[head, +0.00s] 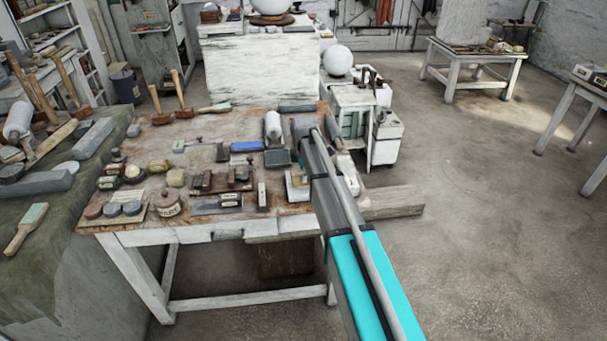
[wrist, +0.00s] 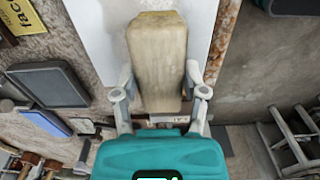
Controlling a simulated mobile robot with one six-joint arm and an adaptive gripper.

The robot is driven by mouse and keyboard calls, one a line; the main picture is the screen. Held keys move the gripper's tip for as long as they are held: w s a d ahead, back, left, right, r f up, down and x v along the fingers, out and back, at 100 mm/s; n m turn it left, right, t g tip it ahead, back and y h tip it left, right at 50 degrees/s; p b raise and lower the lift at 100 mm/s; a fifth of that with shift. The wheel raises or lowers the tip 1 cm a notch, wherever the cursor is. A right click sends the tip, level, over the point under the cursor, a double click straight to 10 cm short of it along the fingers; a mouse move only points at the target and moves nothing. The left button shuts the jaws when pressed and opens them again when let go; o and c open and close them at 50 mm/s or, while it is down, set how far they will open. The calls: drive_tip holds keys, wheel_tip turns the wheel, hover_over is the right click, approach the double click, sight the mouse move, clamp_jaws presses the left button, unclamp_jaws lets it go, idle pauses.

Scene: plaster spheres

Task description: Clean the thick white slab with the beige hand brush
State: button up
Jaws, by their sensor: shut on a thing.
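The beige hand brush (wrist: 158,50) is between the two fingers of my gripper (wrist: 160,84) in the wrist view, and the gripper is shut on it. The thick white slab (wrist: 103,28) lies behind the brush in that view and shows on both sides of it. The brush covers the middle of the slab. I cannot tell whether the brush touches the slab. In the head view my arm reaches over the right end of the wooden worktable (head: 187,135) and hides the gripper and brush.
Small tins, a blue box (head: 247,146) and a white roll (head: 272,127) crowd the table. A white cabinet (head: 352,122) stands behind its right end. The floor (head: 490,240) at right is clear.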

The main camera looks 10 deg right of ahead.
drive_tip(key=shift+f+b, duration=0.35)
drive_tip(key=shift+f, duration=0.05)
drive_tip(key=shift+d+r, duration=0.1)
drive_tip(key=shift+d, duration=0.45)
drive_tip(key=shift+d, duration=0.15)
idle(0.3)
drive_tip(key=shift+d, duration=0.45)
drive_tip(key=shift+a, duration=0.15)
idle(0.3)
drive_tip(key=shift+a, duration=1)
drive_tip(key=shift+a, duration=0.1)
drive_tip(key=shift+a, duration=1)
